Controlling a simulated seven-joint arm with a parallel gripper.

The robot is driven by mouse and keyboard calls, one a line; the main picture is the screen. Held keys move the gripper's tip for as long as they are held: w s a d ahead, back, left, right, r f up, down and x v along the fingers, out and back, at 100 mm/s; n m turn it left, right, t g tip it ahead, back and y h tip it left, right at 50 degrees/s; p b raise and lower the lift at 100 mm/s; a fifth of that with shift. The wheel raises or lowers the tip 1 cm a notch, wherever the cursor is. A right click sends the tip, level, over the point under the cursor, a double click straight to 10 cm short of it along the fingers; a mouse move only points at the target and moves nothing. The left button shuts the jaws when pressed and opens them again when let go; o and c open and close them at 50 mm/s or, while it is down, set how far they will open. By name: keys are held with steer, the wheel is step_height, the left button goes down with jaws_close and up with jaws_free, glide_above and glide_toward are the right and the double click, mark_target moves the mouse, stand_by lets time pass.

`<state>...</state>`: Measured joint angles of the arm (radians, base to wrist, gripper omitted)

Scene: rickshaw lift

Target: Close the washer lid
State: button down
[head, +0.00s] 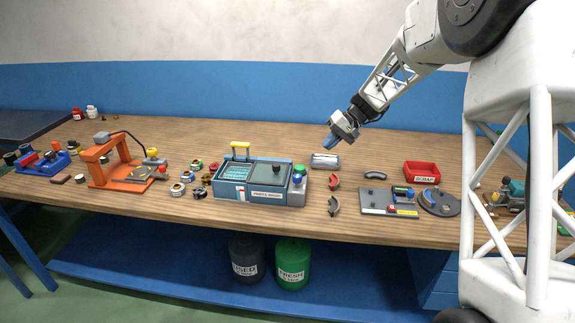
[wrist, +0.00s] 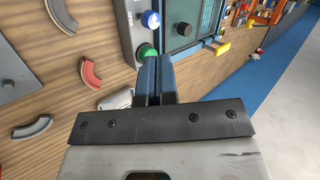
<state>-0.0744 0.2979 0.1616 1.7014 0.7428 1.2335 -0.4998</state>
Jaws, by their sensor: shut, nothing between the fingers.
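The parts washer (head: 262,196) is a blue-grey box on the bench, left of my gripper. A dark flat lid panel with a black knob (head: 275,168) lies over its right part. The left part shows a teal, grid-like interior (head: 236,173), with a yellow handle (head: 240,144) standing behind it. My gripper (head: 328,143) is in the air to the right of and beyond the washer, its blue fingers shut and empty. In the wrist view the shut fingers (wrist: 152,75) point toward the washer's control end, apparently overlapping it in view; the black knob (wrist: 181,29) shows beyond.
A green button (wrist: 147,52) and a blue button (wrist: 150,20) sit on the washer's end panel. Red and grey curved pieces (head: 333,181) lie to its right, near a red scrap bin (head: 422,172). An orange press (head: 110,165) and several rings stand left. Bench behind the washer is mostly clear.

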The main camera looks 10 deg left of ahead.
steer(key=w+a+f+y, duration=0.1)
steer(key=w+a+f, duration=0.2)
steer(key=w+f, duration=0.2)
steer(key=shift+w, duration=0.95)
steer(key=shift+a+f, duration=0.1)
glide_toward(287, 173)
steer(key=x, duration=0.4)
steer(key=shift+w+a+f, duration=0.1)
steer(key=shift+w+f, duration=0.05)
steer(key=shift+f, duration=0.15)
steer(key=shift+s+a, duration=0.25)
steer(key=shift+a, duration=0.75)
steer(key=shift+s+a, duration=0.25)
steer(key=shift+a, duration=0.65)
steer(key=a, duration=1.3)
steer(key=shift+a, duration=0.45)
